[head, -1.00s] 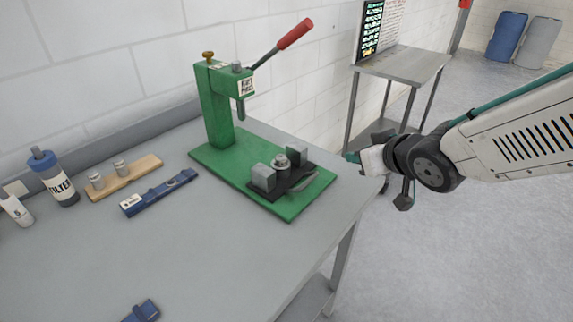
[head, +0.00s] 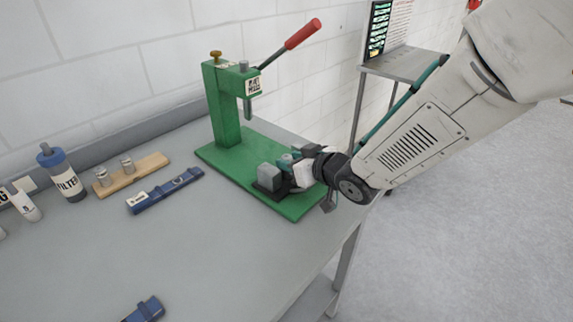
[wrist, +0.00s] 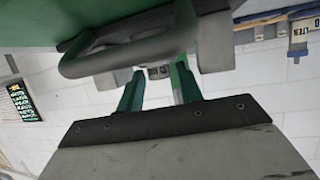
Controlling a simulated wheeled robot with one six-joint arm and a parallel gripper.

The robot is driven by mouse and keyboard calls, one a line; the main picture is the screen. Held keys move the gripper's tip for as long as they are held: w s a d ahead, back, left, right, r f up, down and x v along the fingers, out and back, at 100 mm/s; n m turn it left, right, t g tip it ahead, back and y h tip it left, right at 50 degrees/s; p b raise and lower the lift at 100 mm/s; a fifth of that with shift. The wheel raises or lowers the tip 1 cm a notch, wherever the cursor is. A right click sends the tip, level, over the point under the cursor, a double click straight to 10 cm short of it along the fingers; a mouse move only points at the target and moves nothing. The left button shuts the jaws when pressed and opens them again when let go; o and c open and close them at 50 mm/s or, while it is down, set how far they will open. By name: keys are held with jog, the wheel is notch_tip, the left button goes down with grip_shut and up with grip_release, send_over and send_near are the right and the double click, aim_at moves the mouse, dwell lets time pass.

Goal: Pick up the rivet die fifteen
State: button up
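A small grey metal die with a dark label (wrist: 158,72) shows between my fingertips in the wrist view. I cannot read the label. In the head view the die's place in the dark holder (head: 268,190) on the green press base is mostly covered by my gripper (head: 287,161). A grey block (head: 270,175) stands beside it. In the wrist view the two green fingers of my gripper (wrist: 158,80) are apart, one on each side of the die. No clear closing on it shows.
The green press (head: 222,105) with its red-handled lever (head: 302,33) rises behind the holder. The table's front middle is clear.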

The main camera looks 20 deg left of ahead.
grip_shut()
jog(key=shift+r, duration=0.15)
